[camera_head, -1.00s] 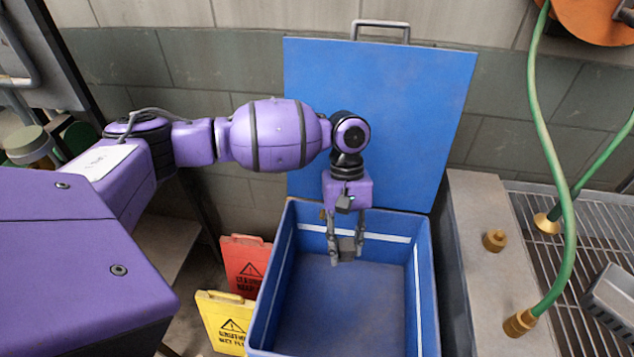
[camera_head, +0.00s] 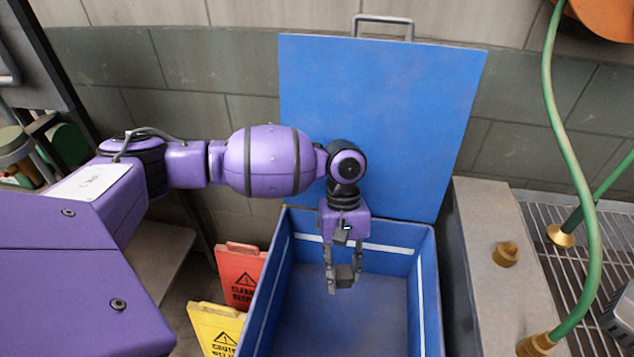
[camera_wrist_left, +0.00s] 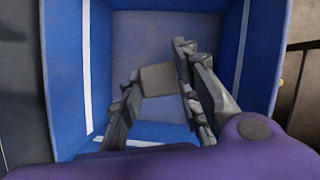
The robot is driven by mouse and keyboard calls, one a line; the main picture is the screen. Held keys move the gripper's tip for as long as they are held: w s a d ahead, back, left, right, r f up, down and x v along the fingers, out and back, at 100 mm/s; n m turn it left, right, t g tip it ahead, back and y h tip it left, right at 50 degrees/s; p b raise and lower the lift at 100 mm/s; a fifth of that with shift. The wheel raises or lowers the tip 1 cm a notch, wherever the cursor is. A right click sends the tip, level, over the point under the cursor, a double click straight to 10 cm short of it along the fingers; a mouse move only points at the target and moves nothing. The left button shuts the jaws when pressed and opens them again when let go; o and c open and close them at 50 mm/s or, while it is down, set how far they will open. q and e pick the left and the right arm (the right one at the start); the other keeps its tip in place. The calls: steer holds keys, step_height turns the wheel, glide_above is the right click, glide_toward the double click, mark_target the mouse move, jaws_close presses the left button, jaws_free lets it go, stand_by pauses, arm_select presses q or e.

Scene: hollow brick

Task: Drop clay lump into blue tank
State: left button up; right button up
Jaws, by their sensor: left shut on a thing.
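The blue tank (camera_head: 428,290) stands open on the floor, with its blue lid (camera_head: 385,110) raised upright behind it. My left gripper (camera_head: 343,282) points down into the tank's opening, apart from the walls. It is shut on a small grey-brown clay lump (camera_head: 345,272). In the left wrist view the clay lump (camera_wrist_left: 159,79) sits between the two fingertips, with the tank's floor (camera_wrist_left: 140,35) beyond it. The bare tank floor shows below the gripper. My right gripper is not in view.
A red sign (camera_head: 240,277) and a yellow sign (camera_head: 215,328) stand left of the tank. A stone ledge (camera_head: 485,240) with brass fittings, a metal grate (camera_head: 590,240) and a green hose (camera_head: 570,150) lie to the right.

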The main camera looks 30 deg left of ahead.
arm_select(q)
steer(key=o, duration=1.3)
steer(key=shift+w+r, duration=0.1)
steer(key=shift+r, duration=0.1)
steer(key=shift+c, duration=0.2)
steer(key=shift+o, duration=0.3)
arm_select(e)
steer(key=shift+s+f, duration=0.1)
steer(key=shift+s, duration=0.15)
arm_select(q)
steer(key=v, duration=1.2)
steer(key=shift+a+f, duration=0.1)
